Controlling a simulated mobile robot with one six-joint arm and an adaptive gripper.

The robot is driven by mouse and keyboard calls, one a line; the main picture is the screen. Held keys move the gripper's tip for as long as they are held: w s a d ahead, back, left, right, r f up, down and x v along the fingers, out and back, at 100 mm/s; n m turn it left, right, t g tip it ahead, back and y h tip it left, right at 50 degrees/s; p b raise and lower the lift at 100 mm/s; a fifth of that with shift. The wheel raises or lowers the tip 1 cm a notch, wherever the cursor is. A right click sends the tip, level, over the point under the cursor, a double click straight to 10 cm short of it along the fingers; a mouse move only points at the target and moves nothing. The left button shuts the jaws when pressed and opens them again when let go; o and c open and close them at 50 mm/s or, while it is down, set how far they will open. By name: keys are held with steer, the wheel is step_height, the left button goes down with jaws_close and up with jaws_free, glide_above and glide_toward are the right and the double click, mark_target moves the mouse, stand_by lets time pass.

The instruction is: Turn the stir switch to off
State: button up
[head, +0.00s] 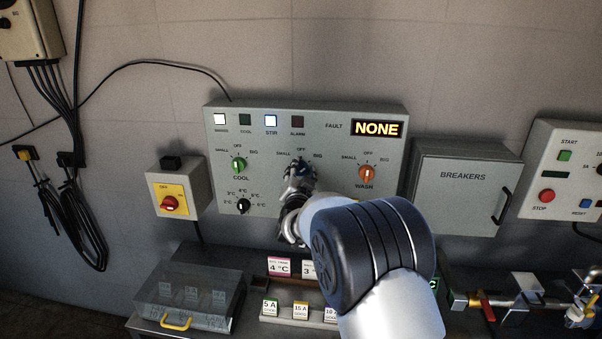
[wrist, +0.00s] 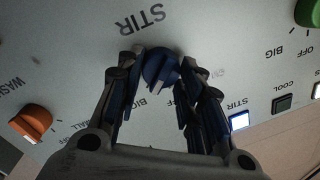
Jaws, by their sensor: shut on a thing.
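The stir switch is a blue knob (wrist: 159,66) on the grey control panel, above the STIR lettering, which shows upside down in the wrist view. My gripper (wrist: 163,76) is shut on this knob, one dark finger on each side. The knob's ridge lies between the fingers, but which mark it points to is hard to tell because the fingers cover the marks. In the head view my gripper (head: 299,172) is at the middle of the control panel (head: 315,133) and hides the knob. The STIR lamp (head: 271,120) is lit.
The green COOL knob (head: 238,165) is left of my gripper and the orange WASH knob (head: 366,173) is right. The fault display (head: 377,129) reads NONE. A breaker box (head: 461,186) stands right, a red isolator switch (head: 169,203) left, and a clear-lidded box (head: 189,295) below.

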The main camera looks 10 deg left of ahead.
steer(key=n+p, duration=0.2)
steer(key=n, duration=0.2)
steer(key=shift+r, duration=0.2)
steer(key=n+p, duration=0.3)
steer(key=n, duration=0.1)
steer(key=shift+a+n+g+h, duration=0.15)
steer(key=shift+n+g+h, duration=0.15)
steer(key=shift+g, duration=0.1)
steer(key=shift+f+p, duration=0.1)
steer(key=shift+p, duration=0.2)
steer(key=o, duration=1.1)
steer(key=s, duration=1.2)
steer(key=shift+r, duration=0.4)
